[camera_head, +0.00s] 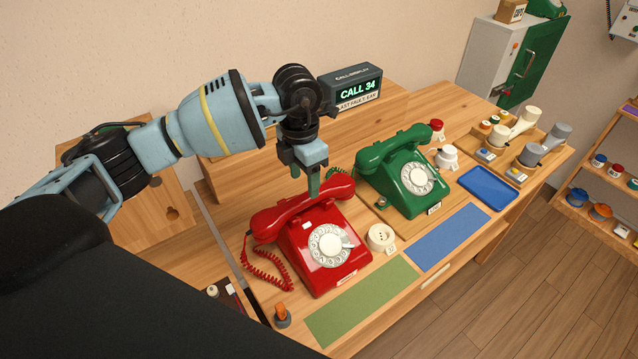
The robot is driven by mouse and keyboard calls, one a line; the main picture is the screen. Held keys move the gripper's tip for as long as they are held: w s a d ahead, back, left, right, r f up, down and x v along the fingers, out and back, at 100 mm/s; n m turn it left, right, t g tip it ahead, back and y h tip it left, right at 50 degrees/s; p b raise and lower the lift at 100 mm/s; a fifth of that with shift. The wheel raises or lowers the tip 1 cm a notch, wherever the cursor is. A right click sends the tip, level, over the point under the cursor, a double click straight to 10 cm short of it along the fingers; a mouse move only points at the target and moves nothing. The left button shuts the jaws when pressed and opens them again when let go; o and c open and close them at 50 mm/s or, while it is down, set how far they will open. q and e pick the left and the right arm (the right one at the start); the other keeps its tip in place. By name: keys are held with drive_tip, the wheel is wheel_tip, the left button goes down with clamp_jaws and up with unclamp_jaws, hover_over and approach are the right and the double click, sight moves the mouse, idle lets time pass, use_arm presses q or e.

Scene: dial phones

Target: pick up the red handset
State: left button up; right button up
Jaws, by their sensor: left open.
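The red handset (290,212) lies across the cradle of the red dial phone (323,277) on the wooden desk. A coiled red cord (264,268) hangs at its left end. My left gripper (313,188) points down over the handset, close to the right part of its grip. It is open, and its fingertips partly overlap the handset in the picture. I cannot tell whether they touch it. My right gripper does not show.
A green dial phone (407,177) stands right of the red one. A cream round socket (381,237) sits between them in front. A call display (351,88) stands behind. Green (360,302) and blue (448,236) mats lie flat along the front, both bare.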

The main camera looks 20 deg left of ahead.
sight(305, 197)
use_arm(q)
drive_tip(key=shift+w+a+r, duration=0.25)
drive_tip(key=shift+a, duration=0.15)
drive_tip(key=shift+r, duration=0.1)
drive_tip(key=shift+s+f, duration=0.25)
drive_tip(key=shift+s, duration=0.05)
drive_tip(key=shift+w+d+f, duration=0.1)
drive_tip(key=shift+d+f, duration=0.1)
drive_tip(key=shift+f, duration=1.65)
drive_tip(key=shift+w+d+f, duration=0.1)
drive_tip(key=shift+d+f, duration=0.1)
drive_tip(key=shift+f, duration=1.6)
drive_tip(key=shift+c, duration=0.4)
